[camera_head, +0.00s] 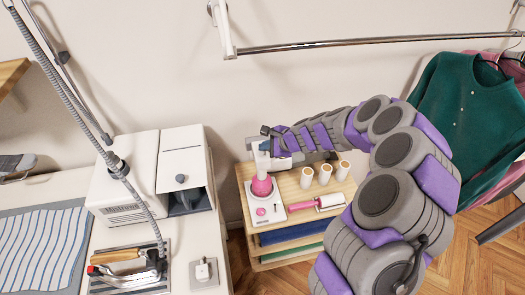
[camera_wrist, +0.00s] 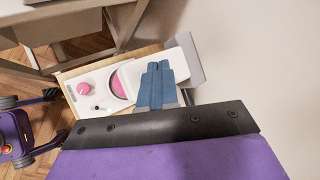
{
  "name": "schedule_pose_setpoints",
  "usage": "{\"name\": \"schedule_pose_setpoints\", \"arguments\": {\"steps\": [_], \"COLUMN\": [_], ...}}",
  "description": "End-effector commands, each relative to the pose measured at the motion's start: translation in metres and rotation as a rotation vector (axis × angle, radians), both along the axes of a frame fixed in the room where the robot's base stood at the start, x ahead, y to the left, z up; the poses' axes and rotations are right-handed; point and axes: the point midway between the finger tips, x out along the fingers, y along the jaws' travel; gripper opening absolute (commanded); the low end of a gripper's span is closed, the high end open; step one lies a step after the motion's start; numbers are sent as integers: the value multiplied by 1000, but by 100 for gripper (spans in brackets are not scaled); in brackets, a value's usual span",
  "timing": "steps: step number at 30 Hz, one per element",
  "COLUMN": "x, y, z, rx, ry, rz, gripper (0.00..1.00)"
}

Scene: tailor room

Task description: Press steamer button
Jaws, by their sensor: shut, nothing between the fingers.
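The steamer (camera_head: 261,187) is white with a pink tank and stands on the small wooden cart (camera_head: 290,219). In the wrist view its white base (camera_wrist: 103,102) shows a round pink knob (camera_wrist: 84,88) and a small dark mark beside a pale round spot. Its pink tank (camera_wrist: 122,82) is partly covered. My gripper (camera_head: 264,147) is above the steamer's upper part in the head view. In the wrist view its blue fingers (camera_wrist: 158,66) are together and empty, over the white part of the steamer. Whether they touch it I cannot tell.
Several items share the cart top: three cream spools (camera_head: 325,174) and a pink-handled lint roller (camera_head: 316,204). A white cabinet-like machine (camera_head: 130,180) and an iron (camera_head: 140,268) are on the left table. A green garment (camera_head: 470,115) hangs at right. The wall is close behind.

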Motion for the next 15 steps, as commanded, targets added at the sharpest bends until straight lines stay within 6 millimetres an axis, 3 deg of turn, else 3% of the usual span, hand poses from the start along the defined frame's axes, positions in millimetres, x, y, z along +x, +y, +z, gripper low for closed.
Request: {"name": "schedule_pose_setpoints", "arguments": {"steps": [15], "x": [0], "y": [-2], "z": [10], "rx": [0], "ry": [0], "rz": [0], "gripper": [0]}}
